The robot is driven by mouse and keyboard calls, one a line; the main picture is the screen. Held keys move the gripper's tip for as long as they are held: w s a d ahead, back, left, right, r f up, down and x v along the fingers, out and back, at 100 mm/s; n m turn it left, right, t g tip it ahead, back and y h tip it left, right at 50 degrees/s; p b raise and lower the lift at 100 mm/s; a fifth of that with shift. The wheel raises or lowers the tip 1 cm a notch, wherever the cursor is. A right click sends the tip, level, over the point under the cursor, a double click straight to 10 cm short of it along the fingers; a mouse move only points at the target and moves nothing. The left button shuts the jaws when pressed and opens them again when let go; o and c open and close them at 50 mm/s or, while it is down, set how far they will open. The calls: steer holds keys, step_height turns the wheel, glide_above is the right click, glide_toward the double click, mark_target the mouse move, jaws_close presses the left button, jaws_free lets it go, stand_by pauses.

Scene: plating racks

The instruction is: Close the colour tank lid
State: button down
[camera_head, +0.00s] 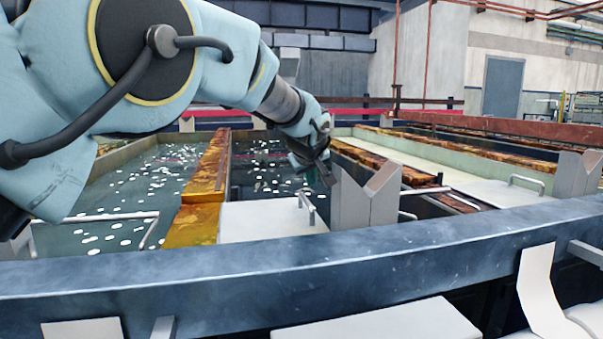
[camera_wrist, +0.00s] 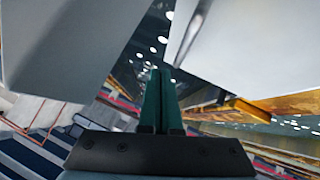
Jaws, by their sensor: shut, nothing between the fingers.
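A pale flat lid (camera_head: 262,222) lies over the near end of the middle tank, with a metal bar handle (camera_head: 307,208) at its right side. The dark liquid beyond it is uncovered. My gripper (camera_head: 326,178) is above and slightly beyond the handle, beside a grey V-notched bracket. Its teal fingers (camera_wrist: 160,92) are shut and empty in the wrist view. There the lid (camera_wrist: 250,45) fills the upper right, with its handle (camera_wrist: 194,32) just beyond the fingertips. I cannot tell whether the fingers touch the handle. No label shows which lid is the colour tank's.
The grey V-notched bracket (camera_head: 350,205) stands close to the right of my gripper. A blue beam (camera_head: 230,275) runs across the front. Another pale lid (camera_head: 490,192) with a handle (camera_head: 527,180) lies on the right tank. An orange-stained divider (camera_head: 205,175) separates the left tanks.

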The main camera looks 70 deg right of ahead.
steer(key=shift+s+d+f+b, duration=0.15)
steer(key=shift+s+f+b, duration=0.05)
steer(key=shift+f, duration=0.35)
steer(key=shift+s+d+f+b, duration=0.1)
steer(key=shift+s+f+b, duration=0.05)
steer(key=shift+f, duration=0.35)
